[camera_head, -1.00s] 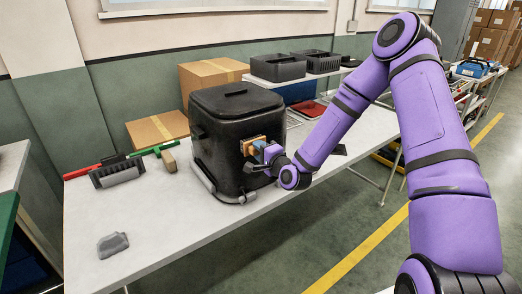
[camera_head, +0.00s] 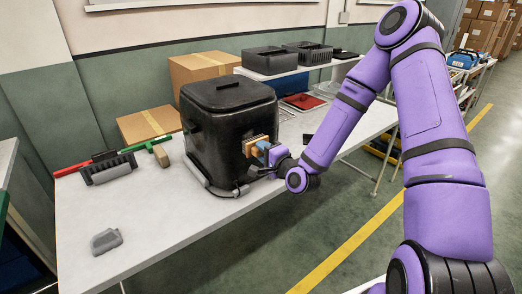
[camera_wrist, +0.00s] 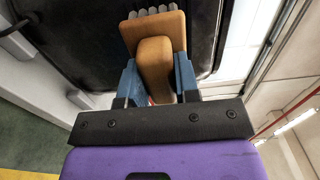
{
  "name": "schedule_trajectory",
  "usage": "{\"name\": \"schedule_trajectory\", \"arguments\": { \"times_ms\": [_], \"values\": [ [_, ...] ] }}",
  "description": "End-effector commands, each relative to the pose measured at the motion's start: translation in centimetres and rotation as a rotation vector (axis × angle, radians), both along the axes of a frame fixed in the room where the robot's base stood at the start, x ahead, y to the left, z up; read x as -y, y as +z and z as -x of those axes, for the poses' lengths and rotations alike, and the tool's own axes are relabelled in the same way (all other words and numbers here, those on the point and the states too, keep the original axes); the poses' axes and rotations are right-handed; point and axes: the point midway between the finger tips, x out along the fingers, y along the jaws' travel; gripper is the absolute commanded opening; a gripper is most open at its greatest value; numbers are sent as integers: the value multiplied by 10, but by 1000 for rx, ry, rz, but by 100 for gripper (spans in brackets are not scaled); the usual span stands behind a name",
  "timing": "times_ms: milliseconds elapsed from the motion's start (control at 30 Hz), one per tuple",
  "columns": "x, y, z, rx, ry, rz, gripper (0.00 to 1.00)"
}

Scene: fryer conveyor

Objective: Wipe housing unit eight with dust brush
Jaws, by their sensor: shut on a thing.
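The black fryer housing (camera_head: 232,122) is a tall lidded box on the white table. My gripper (camera_head: 263,150) is at its right-hand side face and is shut on the brush's handle. The brush (camera_head: 251,145) has a tan wooden body; it also shows in the wrist view (camera_wrist: 154,50) between the two blue fingers. Its pale bristles (camera_wrist: 153,12) point at the dark housing face and seem to touch it, though the contact itself is hard to see. No unit number is readable.
On the white table (camera_head: 150,225) lie a grey scraper-like piece (camera_head: 106,241), a black brush-like tool (camera_head: 108,168), a green-handled tool (camera_head: 148,144) and a small wooden block (camera_head: 161,156). Cardboard boxes (camera_head: 205,75) and black bins (camera_head: 270,62) stand behind. The table's front left is mostly clear.

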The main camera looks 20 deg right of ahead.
Motion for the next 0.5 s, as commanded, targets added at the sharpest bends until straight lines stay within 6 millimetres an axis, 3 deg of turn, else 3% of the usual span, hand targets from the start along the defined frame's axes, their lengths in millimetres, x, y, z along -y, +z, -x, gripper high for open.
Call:
{"name": "schedule_trajectory", "arguments": {
  "times_ms": [233,500],
  "values": [
    [1,0,3,0,0,0,10],
    [7,0,23,-1,0,-1,10]
  ]
}}
